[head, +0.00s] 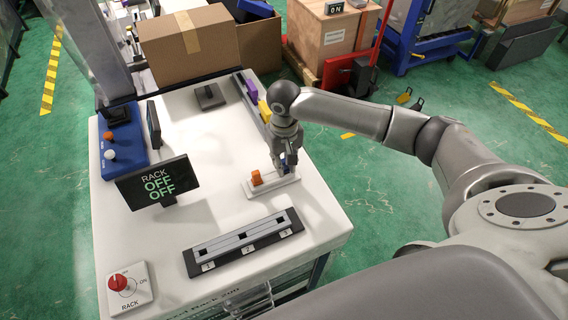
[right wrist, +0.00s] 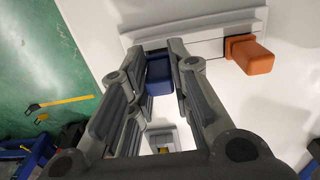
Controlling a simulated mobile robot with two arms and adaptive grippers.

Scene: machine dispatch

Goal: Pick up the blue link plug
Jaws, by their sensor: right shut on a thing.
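The blue link plug (right wrist: 159,76) sits between the fingertips of my right gripper (right wrist: 160,70) in the right wrist view. The fingers are shut on it. In the head view my right gripper (head: 289,164) points down at the right end of a white holder (head: 272,191) and mostly hides the plug. The holder also shows in the right wrist view (right wrist: 200,28), right beside the plug. I cannot tell whether the plug is still seated in it. An orange plug (head: 257,178) stands at the holder's other end, also in the right wrist view (right wrist: 252,56). My left gripper is out of view.
A black rack strip (head: 243,243) with slots numbered 1 to 3 lies at the table's front. A display (head: 157,181) reads RACK OFF OFF. A red rotary switch (head: 119,282) is at front left. A cardboard box (head: 188,47) stands behind. The white tabletop (head: 205,130) is clear mid-table.

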